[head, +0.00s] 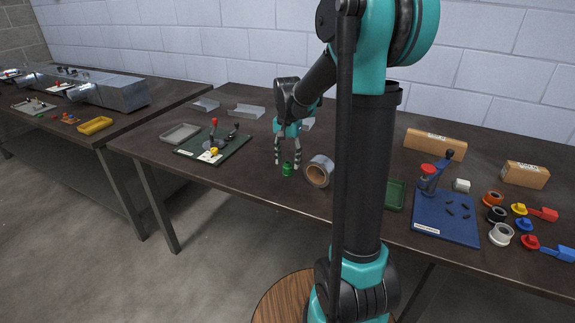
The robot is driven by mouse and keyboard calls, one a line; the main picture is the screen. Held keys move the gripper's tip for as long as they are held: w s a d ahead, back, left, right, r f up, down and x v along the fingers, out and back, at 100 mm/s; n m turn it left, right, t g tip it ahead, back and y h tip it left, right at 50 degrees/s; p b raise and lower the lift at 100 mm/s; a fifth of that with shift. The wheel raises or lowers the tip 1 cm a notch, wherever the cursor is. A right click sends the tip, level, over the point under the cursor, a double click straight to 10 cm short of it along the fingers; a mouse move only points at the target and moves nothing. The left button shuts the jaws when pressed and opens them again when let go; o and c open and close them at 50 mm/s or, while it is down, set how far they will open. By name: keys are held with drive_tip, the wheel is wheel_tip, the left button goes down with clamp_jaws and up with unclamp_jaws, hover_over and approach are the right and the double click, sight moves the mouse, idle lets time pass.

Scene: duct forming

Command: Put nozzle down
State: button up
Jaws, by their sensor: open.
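A small green nozzle (287,169) stands on the dark table (250,178), near its front edge. My gripper (287,164) points down just above and around it, with its fingers apart. One finger is to the left of the nozzle and one to the right. Whether the fingers touch the nozzle cannot be told at this size.
Table between nozzle and green mat is clear.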

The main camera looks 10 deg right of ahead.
sight(288, 163)
wheel_tip(288, 163, up, 10)
idle(0.4)
drive_tip(key=shift+s+f, duration=0.1)
drive_tip(key=shift+f, duration=0.05)
